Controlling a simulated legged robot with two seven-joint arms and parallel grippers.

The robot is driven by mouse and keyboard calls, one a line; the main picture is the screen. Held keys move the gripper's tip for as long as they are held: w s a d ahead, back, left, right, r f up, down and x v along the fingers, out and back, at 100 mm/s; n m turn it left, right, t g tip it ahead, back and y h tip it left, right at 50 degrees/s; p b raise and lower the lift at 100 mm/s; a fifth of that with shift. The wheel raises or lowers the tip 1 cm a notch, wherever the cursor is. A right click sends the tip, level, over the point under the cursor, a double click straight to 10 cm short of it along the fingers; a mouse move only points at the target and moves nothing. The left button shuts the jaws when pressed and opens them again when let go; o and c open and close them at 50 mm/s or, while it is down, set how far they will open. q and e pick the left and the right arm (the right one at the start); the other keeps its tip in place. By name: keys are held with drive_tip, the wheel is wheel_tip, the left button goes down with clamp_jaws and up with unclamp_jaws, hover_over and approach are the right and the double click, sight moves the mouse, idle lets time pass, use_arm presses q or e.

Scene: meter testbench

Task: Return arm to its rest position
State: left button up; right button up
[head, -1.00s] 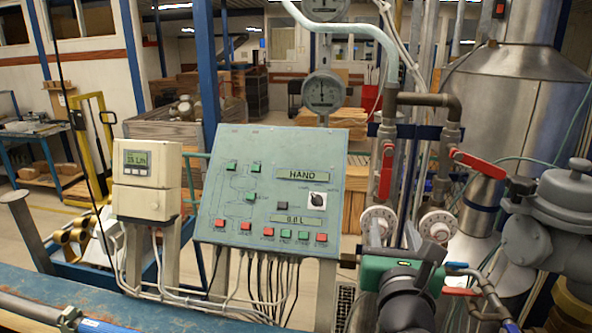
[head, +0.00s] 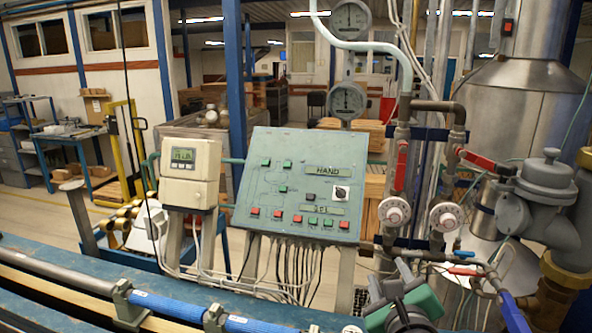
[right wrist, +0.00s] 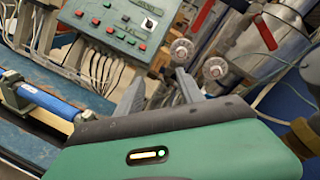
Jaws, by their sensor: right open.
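My right gripper (head: 389,277) shows at the bottom of the head view, right of centre, with green and dark grey parts of my arm around it. In the right wrist view its two grey fingers (right wrist: 160,84) stand apart with nothing between them. The fingers point toward the test bench, and no contact with it shows. My left gripper is not in view.
A green control panel (head: 296,190) and a cream meter box (head: 190,172) stand behind the bench. Red-handled valves (head: 402,165) and pipes rise at the right. Blue pipe sections (head: 165,304) lie along the front left. Two round gauges (head: 348,100) hang above.

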drive_tip(key=s+a+f+n+g+y, duration=0.1)
drive_tip(key=s+f+n+g, duration=0.3)
drive_tip(key=f+n, duration=0.6)
drive_tip(key=s+a+f+n+g+y, duration=0.1)
drive_tip(key=s+f+n+g, duration=0.25)
drive_tip(key=f+n, duration=0.65)
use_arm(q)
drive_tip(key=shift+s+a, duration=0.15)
use_arm(e)
drive_tip(key=s+d+f+n+g, duration=0.4)
drive_tip(key=s+f+n, duration=0.5)
drive_tip(key=s+f, duration=0.3)
drive_tip(key=shift+s+n+g+h, duration=0.15)
drive_tip(key=shift+n+g+h, duration=0.15)
drive_tip(key=shift+g, duration=0.55)
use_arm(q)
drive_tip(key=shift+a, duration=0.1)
use_arm(e)
drive_tip(key=shift+d, duration=0.1)
